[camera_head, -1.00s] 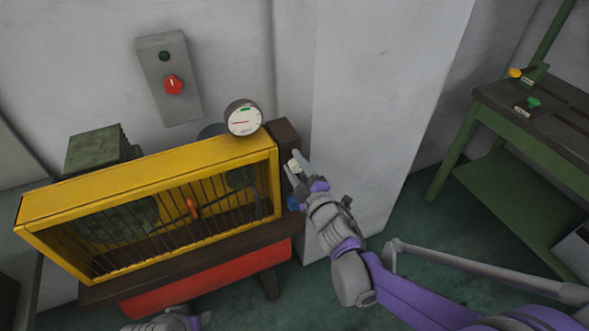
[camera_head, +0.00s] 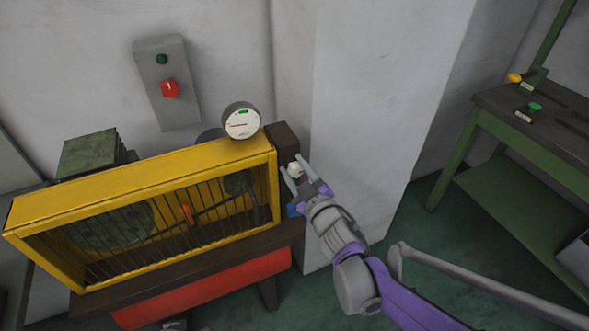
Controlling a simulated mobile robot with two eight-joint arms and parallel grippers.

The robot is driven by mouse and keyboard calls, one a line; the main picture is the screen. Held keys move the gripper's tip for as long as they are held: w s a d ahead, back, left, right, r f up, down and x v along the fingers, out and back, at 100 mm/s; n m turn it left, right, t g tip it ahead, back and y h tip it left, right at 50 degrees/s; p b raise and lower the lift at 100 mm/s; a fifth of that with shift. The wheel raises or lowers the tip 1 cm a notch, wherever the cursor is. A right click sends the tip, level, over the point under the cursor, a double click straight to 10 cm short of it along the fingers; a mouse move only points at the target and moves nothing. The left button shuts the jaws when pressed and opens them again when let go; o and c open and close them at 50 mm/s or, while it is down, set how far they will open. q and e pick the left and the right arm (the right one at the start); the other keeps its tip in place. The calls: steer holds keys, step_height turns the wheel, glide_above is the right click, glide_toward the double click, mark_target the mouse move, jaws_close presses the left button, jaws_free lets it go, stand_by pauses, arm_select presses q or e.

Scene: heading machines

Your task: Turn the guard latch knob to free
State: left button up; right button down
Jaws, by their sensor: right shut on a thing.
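The pale guard latch knob (camera_head: 295,170) sits on the dark block (camera_head: 283,143) at the right end of the yellow guard (camera_head: 140,179). My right gripper (camera_head: 294,171) is at the knob, with a finger on either side of it, and is shut on it. The fingers partly cover the knob, and I cannot read its turned position. A small grey piece of my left gripper (camera_head: 178,325) shows at the bottom edge; its fingers cannot be made out.
A round gauge (camera_head: 241,121) stands on the guard's top. A grey control box (camera_head: 167,82) with a red knob (camera_head: 169,89) is on the wall. A pale pillar (camera_head: 375,110) stands close right of my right gripper. A green bench (camera_head: 535,125) is at far right.

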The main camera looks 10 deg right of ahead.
steer(key=shift+c, duration=1.8)
jaws_free()
